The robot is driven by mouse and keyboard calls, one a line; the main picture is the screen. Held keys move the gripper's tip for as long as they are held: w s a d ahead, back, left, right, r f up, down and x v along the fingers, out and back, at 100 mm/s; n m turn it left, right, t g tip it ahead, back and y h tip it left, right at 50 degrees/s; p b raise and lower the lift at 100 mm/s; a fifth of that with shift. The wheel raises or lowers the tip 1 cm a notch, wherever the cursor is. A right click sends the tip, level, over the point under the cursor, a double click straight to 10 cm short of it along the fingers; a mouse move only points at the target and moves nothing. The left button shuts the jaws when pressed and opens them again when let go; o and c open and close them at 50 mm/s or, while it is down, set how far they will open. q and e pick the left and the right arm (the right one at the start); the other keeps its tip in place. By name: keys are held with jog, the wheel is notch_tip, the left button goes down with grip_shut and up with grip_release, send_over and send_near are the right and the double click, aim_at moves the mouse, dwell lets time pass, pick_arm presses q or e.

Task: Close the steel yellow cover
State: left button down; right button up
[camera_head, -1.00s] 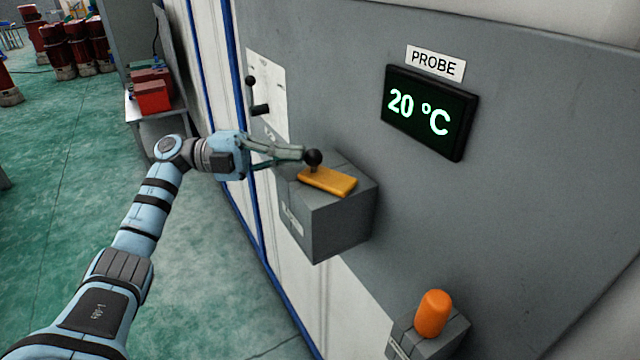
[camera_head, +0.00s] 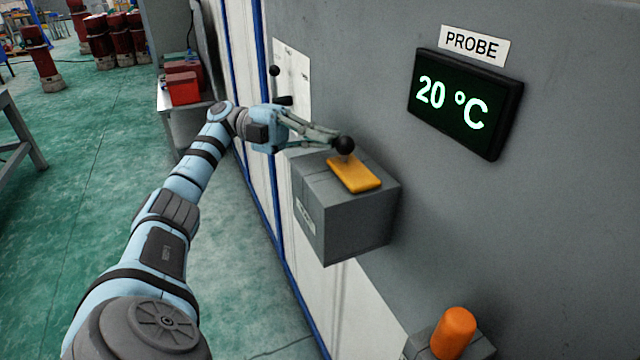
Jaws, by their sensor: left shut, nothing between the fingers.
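The yellow cover (camera_head: 356,176) lies flat on top of a grey box (camera_head: 352,222) fixed to the grey wall panel. A black ball knob (camera_head: 344,146) stands at the cover's far end. My left gripper (camera_head: 336,138) reaches in from the left above the box, its fingers shut with nothing between them. Its fingertips are right beside the knob; I cannot tell whether they touch it. My right gripper is not in view.
A dark display (camera_head: 464,104) reads 20 °C under a PROBE label (camera_head: 474,45). An orange cylinder (camera_head: 454,332) stands on a smaller grey box at lower right. A black lever (camera_head: 275,72) is on a white plate behind my gripper.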

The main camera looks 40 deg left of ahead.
pick_arm(q)
notch_tip(320, 180, up, 10)
dwell(0.5)
